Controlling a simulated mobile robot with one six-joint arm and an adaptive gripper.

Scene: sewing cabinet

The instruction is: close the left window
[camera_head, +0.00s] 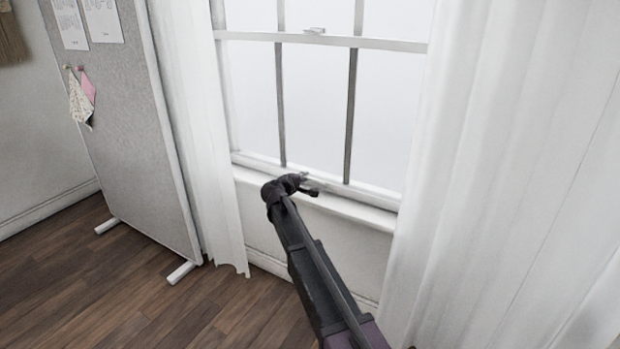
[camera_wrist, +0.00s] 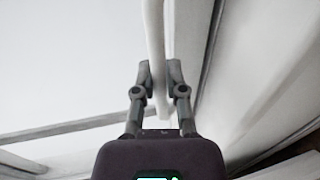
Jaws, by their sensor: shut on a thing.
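The white-framed window (camera_head: 315,105) stands in the middle of the head view, between two white curtains. Its lower sash is down at or very near the white sill (camera_head: 350,211); I cannot tell whether a small gap is left. The meeting rail (camera_head: 330,40) crosses the upper part. My gripper (camera_head: 308,184) is at the sash's bottom rail (camera_head: 248,160), near its middle. In the wrist view my gripper (camera_wrist: 160,75) has a white bar (camera_wrist: 155,35) between its fingers, seemingly the window's bottom rail. The fingertips partly hide the held part.
The left curtain (camera_head: 195,100) and right curtain (camera_head: 500,150) hang close to both sides of the window. A grey pinboard (camera_head: 125,140) on white feet stands at the left. The wooden floor (camera_head: 90,280) is clear at the lower left.

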